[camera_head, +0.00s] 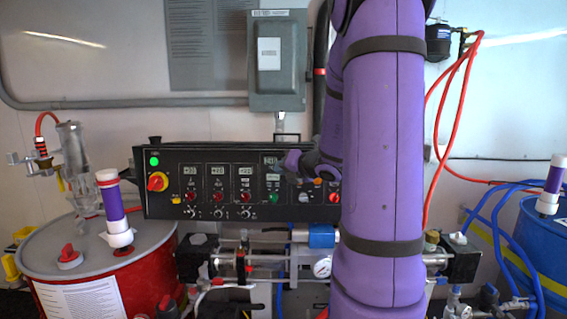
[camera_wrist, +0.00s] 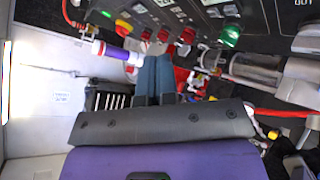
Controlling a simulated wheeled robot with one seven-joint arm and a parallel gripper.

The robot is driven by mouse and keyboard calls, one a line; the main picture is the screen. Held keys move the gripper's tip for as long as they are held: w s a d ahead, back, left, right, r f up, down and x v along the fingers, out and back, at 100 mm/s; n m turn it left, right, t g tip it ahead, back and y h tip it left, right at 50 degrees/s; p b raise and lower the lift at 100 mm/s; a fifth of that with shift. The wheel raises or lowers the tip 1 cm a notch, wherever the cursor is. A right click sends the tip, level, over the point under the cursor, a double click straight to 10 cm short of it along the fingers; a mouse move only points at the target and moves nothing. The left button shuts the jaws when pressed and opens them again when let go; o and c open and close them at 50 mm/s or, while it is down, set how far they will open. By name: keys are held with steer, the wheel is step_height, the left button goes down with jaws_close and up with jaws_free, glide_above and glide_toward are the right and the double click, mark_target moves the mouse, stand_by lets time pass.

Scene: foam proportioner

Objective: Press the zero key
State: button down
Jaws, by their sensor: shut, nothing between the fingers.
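The black control panel (camera_head: 160,206) stands in the middle of the head view, with several displays, knobs and small keys. A group of small keys (camera_head: 272,185) sits under the right-hand display; their labels are too small to read, so I cannot tell which is the zero key. My gripper (camera_head: 281,168) is in front of the panel's right half, and my purple arm hides the panel's right end. In the wrist view my gripper (camera_wrist: 156,58) is shut and empty, its blue-grey fingers pointing at the panel (camera_wrist: 262,18). Contact with the panel cannot be made out.
A red drum (camera_head: 95,265) with a purple-and-white pump stands at left, and a blue drum (camera_head: 540,245) at right. Pipes and a gauge (camera_head: 322,267) run below the panel. A grey electrical box (camera_head: 277,60) hangs above it. Red hoses (camera_head: 440,120) hang at right.

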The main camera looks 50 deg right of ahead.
steer(key=shift+d+f+m, duration=0.1)
steer(key=shift+d+m, duration=0.2)
steer(key=shift+d, duration=0.1)
steer(key=w+d+f, duration=0.1)
steer(key=w+d, duration=0.4)
steer(key=d, duration=0.1)
steer(key=shift+w+d+f, duration=0.2)
steer(key=shift+w+f, duration=0.05)
steer(key=shift+f, duration=0.05)
steer(key=shift+w+d, duration=0.15)
stand_by(2.1)
steer(key=shift+w+d, duration=0.1)
steer(key=shift+d, duration=0.05)
